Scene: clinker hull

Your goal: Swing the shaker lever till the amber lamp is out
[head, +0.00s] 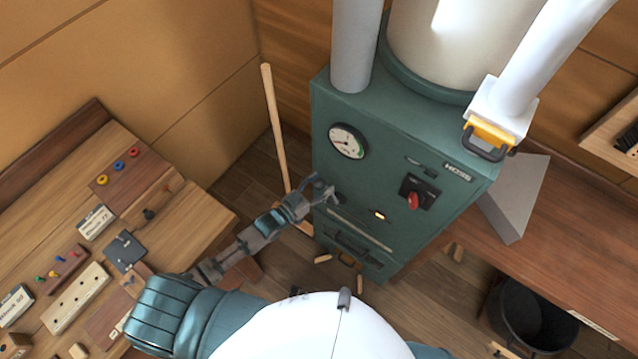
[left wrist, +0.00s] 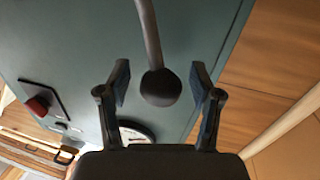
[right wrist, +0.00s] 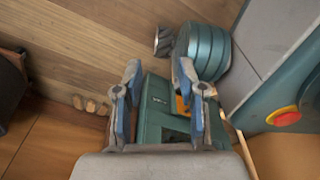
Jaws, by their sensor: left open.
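The green cabinet (head: 340,115) carries the shaker lever, a dark rod with a round ball knob (left wrist: 160,87). In the left wrist view the knob sits between the two fingers of my left gripper (left wrist: 161,85), with a gap on each side. In the head view my left gripper (head: 325,190) is at the cabinet's front left, and it partly hides the lever. It is open. The small amber lamp (head: 379,215) on the cabinet front glows bright. My right gripper (right wrist: 160,80) shows only in its own wrist view, open, with nothing seen held.
A dial gauge (head: 348,141) and a red rotary switch (head: 413,200) are on the cabinet front. A wooden pole (head: 274,125) leans at its left. A workbench (head: 190,215) stands left; a black bucket (head: 530,315) is at lower right.

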